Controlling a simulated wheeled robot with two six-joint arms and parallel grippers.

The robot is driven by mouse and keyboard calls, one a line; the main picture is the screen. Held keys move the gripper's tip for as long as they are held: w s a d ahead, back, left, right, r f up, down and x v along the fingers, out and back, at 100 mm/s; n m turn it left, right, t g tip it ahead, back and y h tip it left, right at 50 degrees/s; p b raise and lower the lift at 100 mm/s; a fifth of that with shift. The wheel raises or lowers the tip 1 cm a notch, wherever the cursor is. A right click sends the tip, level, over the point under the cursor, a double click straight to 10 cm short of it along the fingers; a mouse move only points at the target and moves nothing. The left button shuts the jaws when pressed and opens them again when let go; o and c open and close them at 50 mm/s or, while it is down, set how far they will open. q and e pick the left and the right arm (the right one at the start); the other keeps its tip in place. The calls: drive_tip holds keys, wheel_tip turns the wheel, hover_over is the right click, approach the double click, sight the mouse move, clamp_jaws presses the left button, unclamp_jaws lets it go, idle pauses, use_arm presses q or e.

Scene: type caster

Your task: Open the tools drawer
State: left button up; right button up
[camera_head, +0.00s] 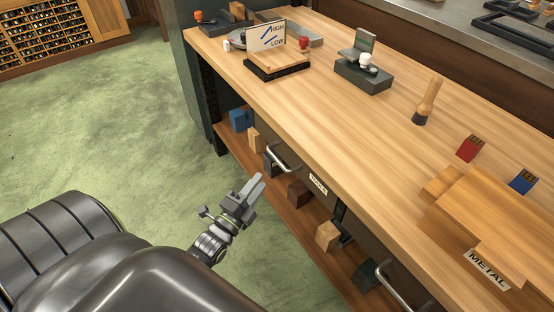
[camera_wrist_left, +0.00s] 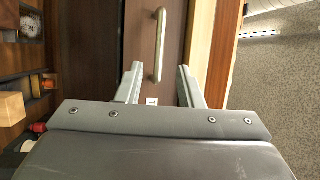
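The tools drawer (camera_head: 300,173) is a dark front under the wooden counter, and it looks closed. It has a curved metal bar handle (camera_head: 281,158) and a white "TOOLS" label (camera_head: 318,184). My left gripper (camera_head: 259,184) is in front of the drawer, a little short of the handle. In the left wrist view my left gripper (camera_wrist_left: 160,68) is open, with its two fingers apart. The handle (camera_wrist_left: 159,45) shows ahead, lined up between the fingers, with a visible gap and no clear contact. My right gripper is not in view.
A second metal handle (camera_head: 392,287) is further right under the counter (camera_head: 340,120). An open lower shelf (camera_head: 300,227) holds several wooden and blue blocks. A wooden case labelled "METAL" (camera_head: 490,215) is on the counter. The green floor (camera_head: 110,120) at left is clear.

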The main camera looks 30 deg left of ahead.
sight(277, 158)
use_arm(q)
drive_tip(key=w, duration=0.3)
drive_tip(key=w+r, duration=0.1)
drive_tip(key=w, duration=0.6)
drive_tip(key=shift+r, duration=0.3)
clamp_jaws()
